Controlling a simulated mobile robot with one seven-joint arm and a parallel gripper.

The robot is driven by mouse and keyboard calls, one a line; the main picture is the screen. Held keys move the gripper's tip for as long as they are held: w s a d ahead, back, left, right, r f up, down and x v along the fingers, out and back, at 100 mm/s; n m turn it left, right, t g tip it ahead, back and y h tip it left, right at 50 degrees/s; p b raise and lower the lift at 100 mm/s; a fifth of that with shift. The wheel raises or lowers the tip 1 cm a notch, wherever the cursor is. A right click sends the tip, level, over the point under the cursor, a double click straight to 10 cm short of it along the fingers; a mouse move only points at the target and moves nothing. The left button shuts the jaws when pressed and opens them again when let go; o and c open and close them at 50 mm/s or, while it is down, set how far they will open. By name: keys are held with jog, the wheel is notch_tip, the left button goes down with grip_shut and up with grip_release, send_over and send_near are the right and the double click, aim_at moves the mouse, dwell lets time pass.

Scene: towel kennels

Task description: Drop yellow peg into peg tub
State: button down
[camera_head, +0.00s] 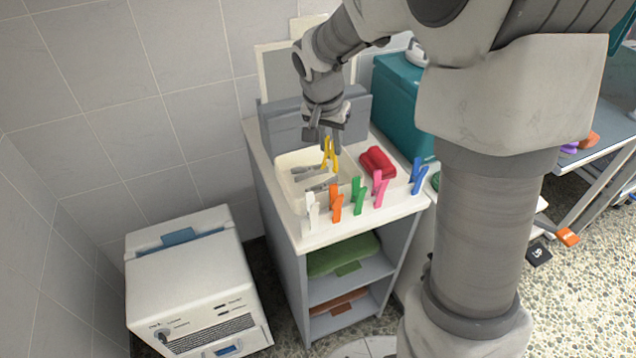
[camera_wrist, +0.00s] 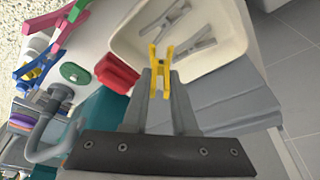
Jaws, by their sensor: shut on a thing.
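The yellow peg (camera_head: 330,152) is held upright in my gripper (camera_head: 325,130), above the peg tub. In the wrist view the yellow peg (camera_wrist: 160,72) sits between the two fingertips of my gripper (camera_wrist: 159,92). The peg tub (camera_head: 285,165) is a cream, open tub on top of the grey cabinet, with grey pegs (camera_head: 305,172) lying inside. In the wrist view the tub (camera_wrist: 240,35) lies beyond the fingertips, and the peg overlaps its near rim and inside. I see a gap between peg and tub floor poorly.
White, orange (camera_head: 336,202), green (camera_head: 357,196), pink (camera_head: 380,188) and blue (camera_head: 418,176) pegs stand along the cabinet top's (camera_head: 320,240) front edge. A red bundle (camera_head: 377,162) lies right of the tub. A teal box (camera_head: 400,100) stands behind. A white machine (camera_head: 190,280) stands at left.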

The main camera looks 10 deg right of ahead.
aim_at(330, 153)
jog(key=shift+f+b, duration=0.8)
jog(key=shift+f, duration=0.75)
jog(key=c, duration=0.6)
grip_release()
jog(key=shift+r, duration=0.1)
jog(key=p+v, duration=0.5)
jog(key=v, duration=1.2)
jog(key=shift+r+p, duration=0.2)
jog(key=shift+p, duration=0.15)
jog(key=shift+s, duration=0.15)
